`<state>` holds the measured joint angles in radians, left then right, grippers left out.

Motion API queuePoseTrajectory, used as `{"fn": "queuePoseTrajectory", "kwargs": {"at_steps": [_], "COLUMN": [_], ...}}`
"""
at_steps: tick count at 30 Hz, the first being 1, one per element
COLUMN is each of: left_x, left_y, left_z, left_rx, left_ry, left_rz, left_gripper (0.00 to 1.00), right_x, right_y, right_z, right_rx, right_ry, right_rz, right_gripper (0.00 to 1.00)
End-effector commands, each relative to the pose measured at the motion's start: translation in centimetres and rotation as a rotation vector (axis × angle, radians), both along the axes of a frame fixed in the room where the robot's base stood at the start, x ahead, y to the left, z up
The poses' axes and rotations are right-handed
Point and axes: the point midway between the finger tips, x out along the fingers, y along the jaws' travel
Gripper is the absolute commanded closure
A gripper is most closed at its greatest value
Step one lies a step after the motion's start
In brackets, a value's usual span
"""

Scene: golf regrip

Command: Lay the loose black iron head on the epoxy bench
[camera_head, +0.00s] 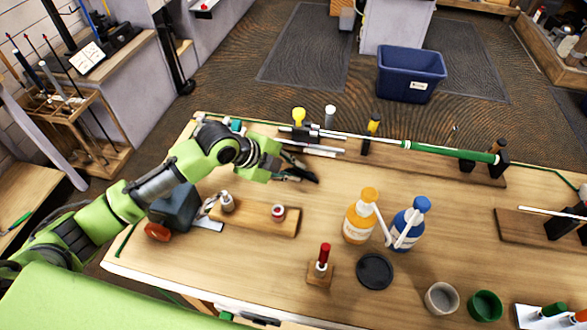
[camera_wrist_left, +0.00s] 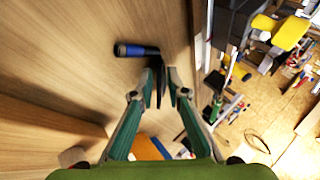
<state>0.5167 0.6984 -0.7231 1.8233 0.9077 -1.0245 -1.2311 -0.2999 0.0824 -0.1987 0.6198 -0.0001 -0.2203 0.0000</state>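The black iron head (camera_wrist_left: 160,88) sits between the fingertips of my left gripper (camera_wrist_left: 162,92) in the left wrist view. A dark tube with a blue band (camera_wrist_left: 137,50), which looks like its hosel, points left. In the head view my left gripper (camera_head: 288,170) is shut on the dark iron head (camera_head: 303,173), over the back left part of the wooden epoxy bench (camera_head: 460,205). The height of the head above the bench top, or whether it touches, is hard to tell. My right gripper is not in view.
A club with a green grip (camera_head: 440,149) lies along the back in holders. A wooden block (camera_head: 255,218), an orange-capped bottle (camera_head: 360,218), a blue bottle (camera_head: 407,225) and a black disc (camera_head: 374,271) stand in front. Bare bench shows around the disc and right of the bottles.

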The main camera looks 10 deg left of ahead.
Motion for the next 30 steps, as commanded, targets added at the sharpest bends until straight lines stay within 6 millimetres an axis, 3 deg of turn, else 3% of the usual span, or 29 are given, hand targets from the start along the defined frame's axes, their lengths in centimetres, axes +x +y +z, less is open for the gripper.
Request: {"fn": "queuePoseTrajectory", "kwargs": {"at_steps": [10,21,30], "left_x": [-0.5,-4.0,-5.5], "left_y": [0.7,4.2,5.5], "left_z": [1.1,6.8,9.2], "left_rx": [0.002,0.004,0.000], "left_ry": [-0.002,-0.004,0.000], "left_rz": [0.001,0.001,0.001], "left_gripper": [0.85,0.85,0.85], "right_x": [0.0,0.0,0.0], "right_y": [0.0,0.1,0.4], "right_z": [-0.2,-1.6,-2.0], "right_rx": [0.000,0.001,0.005], "right_ry": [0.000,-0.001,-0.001], "right_rz": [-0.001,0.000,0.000], "right_gripper": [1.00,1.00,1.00]}}
